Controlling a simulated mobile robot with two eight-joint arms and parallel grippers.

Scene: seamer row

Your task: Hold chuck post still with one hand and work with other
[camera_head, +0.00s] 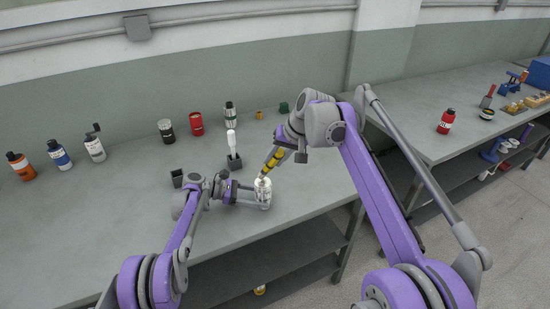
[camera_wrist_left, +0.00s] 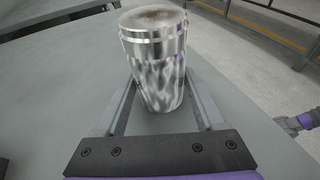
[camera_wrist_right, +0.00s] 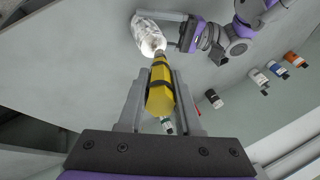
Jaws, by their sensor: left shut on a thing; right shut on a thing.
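The chuck post (camera_head: 264,194) is a shiny silver cylinder standing upright near the table's front edge. My left gripper (camera_head: 252,196) is shut on it from the left; the left wrist view shows the post (camera_wrist_left: 155,60) between the two fingers. My right gripper (camera_head: 277,158) is shut on a yellow tool with black bands (camera_head: 273,160), held slanted above the post. In the right wrist view the yellow tool (camera_wrist_right: 160,92) points its narrow tip at the top of the post (camera_wrist_right: 148,36). I cannot tell whether the tip touches it.
A white-topped item in a dark holder (camera_head: 233,150) stands behind the post, with a small dark block (camera_head: 178,178) to the left. Several bottles and cans, including a red can (camera_head: 197,124), line the back. A second bench (camera_head: 420,145) is at the right.

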